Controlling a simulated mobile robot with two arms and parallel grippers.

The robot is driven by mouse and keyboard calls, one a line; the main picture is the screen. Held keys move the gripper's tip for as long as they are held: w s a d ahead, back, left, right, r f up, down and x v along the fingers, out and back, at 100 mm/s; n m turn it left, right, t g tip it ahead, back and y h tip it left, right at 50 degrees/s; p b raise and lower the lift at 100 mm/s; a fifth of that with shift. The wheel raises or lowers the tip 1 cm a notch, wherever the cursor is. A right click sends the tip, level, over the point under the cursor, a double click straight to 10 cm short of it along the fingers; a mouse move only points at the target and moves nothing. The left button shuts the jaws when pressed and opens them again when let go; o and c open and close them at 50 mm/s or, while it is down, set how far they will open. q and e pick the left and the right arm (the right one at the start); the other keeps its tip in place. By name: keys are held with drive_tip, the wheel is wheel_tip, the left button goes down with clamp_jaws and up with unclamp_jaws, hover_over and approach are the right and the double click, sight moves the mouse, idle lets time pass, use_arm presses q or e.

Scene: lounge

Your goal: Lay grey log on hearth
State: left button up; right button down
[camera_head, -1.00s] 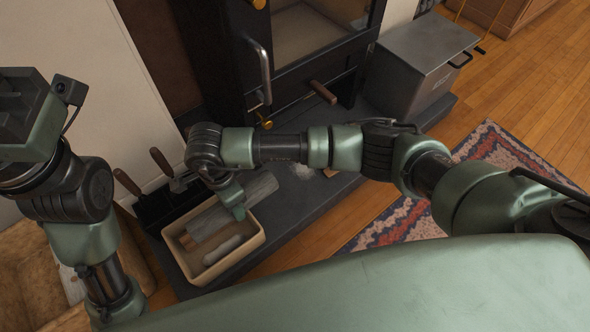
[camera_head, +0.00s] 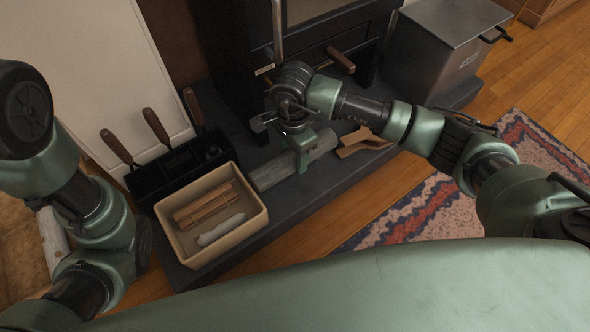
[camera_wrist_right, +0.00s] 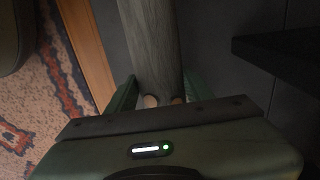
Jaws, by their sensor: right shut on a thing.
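The grey log (camera_head: 264,178) is held by my right gripper (camera_head: 303,160), low over the dark hearth (camera_head: 318,192), just right of the tan bin. I cannot tell whether the log touches the hearth. In the right wrist view the log (camera_wrist_right: 150,45) runs away from my right gripper (camera_wrist_right: 160,97), whose green fingers are on both sides of it. The gripper hides part of the log in the head view. My left arm shows at the left, but its gripper is out of view.
The tan bin (camera_head: 262,222) holds brown sticks (camera_head: 205,203) and a pale piece (camera_head: 221,230). A black caddy (camera_head: 143,190) with wooden-handled tools stands behind it. Brown wood pieces (camera_head: 364,141) lie right of the log. The black stove (camera_head: 240,65) and a grey metal box (camera_head: 440,55) stand behind.

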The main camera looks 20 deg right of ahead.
wheel_tip(320, 180, down, 6)
drive_tip(key=b, duration=0.4)
drive_tip(key=shift+w+d, duration=0.1)
drive_tip(key=shift+d+r, duration=0.1)
drive_tip(key=shift+r, duration=0.2)
drive_tip(key=shift+f, duration=0.2)
drive_tip(key=c, duration=0.6)
unclamp_jaws()
drive_tip(key=shift+r, duration=0.1)
